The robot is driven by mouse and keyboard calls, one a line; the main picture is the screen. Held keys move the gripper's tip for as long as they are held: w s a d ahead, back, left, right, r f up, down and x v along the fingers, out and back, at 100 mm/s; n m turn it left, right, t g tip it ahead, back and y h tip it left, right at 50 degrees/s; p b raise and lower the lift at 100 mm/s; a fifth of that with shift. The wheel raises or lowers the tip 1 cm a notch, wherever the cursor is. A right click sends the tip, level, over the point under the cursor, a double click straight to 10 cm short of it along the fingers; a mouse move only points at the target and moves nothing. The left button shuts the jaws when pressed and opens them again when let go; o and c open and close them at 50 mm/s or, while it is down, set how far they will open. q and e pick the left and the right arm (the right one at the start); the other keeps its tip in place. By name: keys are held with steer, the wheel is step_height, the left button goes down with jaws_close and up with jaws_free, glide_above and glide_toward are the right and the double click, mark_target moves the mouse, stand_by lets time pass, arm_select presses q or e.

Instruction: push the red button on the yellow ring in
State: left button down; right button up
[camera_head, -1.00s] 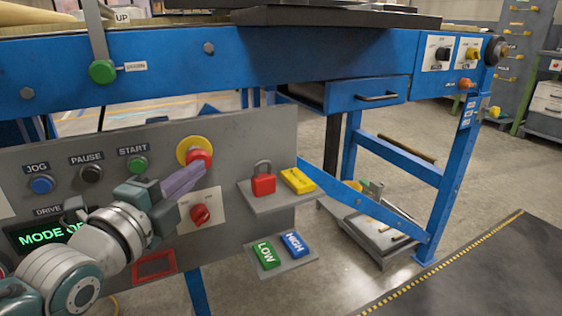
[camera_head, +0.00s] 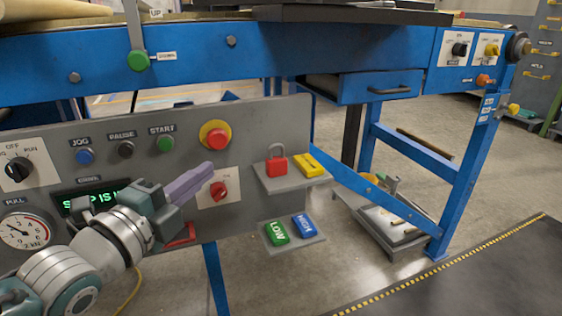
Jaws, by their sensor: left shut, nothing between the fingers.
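The red button (camera_head: 218,139) sits on the yellow ring (camera_head: 205,131) at the upper right of the grey control panel (camera_head: 268,120). My left gripper (camera_head: 207,169) comes in from the lower left with its purple fingers shut and empty. In the picture its fingertips lie just below the button, with a gap between them. How deep the button sits is hard to tell from this angle. The green-lit display (camera_head: 85,200) is partly hidden by my left gripper; its text seems to read "STOP IS I…". My right gripper is not in view.
A red rotary switch (camera_head: 218,190) on a white plate is close below my fingers. A shelf right of it holds a red padlock (camera_head: 277,165) and a yellow block (camera_head: 311,165). Blue, black and green buttons line the panel's left.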

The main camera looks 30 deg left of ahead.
arm_select(q)
steer(key=shift+s+a+r+p, duration=0.1)
steer(key=shift+s+p, duration=0.15)
steer(key=shift+s, duration=1.1)
steer(key=shift+s+a+r+p, duration=0.1)
steer(key=shift+s+p, duration=0.1)
steer(key=shift+s, duration=1.1)
